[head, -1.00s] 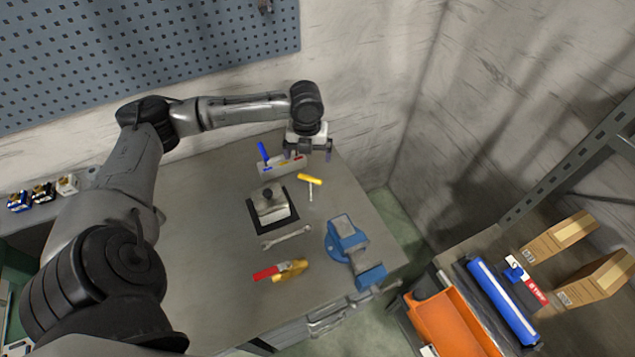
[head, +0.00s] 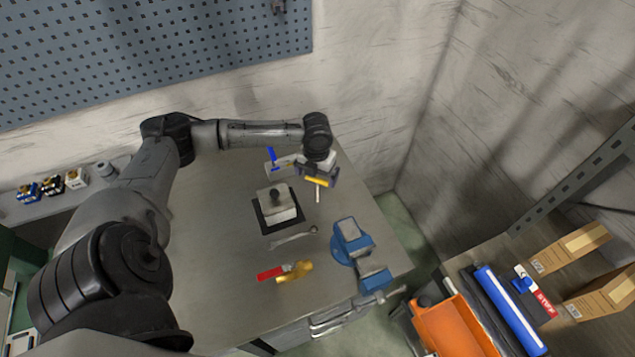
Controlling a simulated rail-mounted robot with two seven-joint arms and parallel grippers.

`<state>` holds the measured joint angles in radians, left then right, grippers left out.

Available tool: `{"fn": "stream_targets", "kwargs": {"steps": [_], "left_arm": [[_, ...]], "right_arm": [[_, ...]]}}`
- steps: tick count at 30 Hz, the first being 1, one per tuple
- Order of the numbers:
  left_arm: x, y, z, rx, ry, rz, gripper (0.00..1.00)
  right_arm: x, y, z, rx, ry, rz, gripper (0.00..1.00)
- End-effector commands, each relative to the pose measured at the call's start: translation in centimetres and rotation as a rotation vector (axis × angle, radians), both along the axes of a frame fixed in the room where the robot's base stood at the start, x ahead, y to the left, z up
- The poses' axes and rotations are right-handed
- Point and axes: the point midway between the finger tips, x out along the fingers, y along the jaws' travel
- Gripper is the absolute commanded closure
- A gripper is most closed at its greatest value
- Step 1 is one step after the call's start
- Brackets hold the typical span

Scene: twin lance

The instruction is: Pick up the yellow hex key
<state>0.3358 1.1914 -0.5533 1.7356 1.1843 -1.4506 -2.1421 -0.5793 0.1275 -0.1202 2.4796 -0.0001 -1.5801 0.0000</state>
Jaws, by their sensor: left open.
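The yellow hex key (head: 317,182) has a yellow cross handle and a thin pale shaft, and lies on the grey workbench near its far right part. My left gripper (head: 318,175) is open, right at the yellow handle, with a finger to each side of it in the head view. I cannot tell whether the fingers touch the handle or are still above it. The gripper and wrist hide part of the space just behind the handle. My right gripper is out of view.
A rack (head: 280,170) with a blue-handled key stands behind, partly hidden by my wrist. A metal block (head: 279,205) sits on a black mat, with a wrench (head: 293,237), a red-and-yellow tool (head: 285,272) and a blue vise (head: 352,240) nearby.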

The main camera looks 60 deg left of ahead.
Motion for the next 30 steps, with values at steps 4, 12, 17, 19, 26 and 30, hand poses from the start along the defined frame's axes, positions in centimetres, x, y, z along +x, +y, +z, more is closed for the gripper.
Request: {"fn": "stream_targets", "kwargs": {"steps": [4,12,17,19,26,30], "left_arm": [[0.0,-0.1,-0.5,-0.001,0.001,0.0,0.0],[0.3,-0.1,-3.6,-0.001,0.001,0.001,0.0],[0.2,-0.1,-5.2,0.0,0.0,0.0,0.0],[0.2,-0.1,-5.3,0.002,-0.001,0.0,0.0],[0.3,-0.1,-5.2,0.001,-0.002,0.0,0.08],[0.2,-0.1,-5.2,0.001,-0.002,0.0,0.21]], "right_arm": [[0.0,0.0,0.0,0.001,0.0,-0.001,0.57],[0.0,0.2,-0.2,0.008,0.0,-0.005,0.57],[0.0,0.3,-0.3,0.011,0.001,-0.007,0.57],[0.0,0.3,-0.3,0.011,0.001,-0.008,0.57],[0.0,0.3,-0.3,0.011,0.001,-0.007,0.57],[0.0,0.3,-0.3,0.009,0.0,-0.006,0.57]]}}
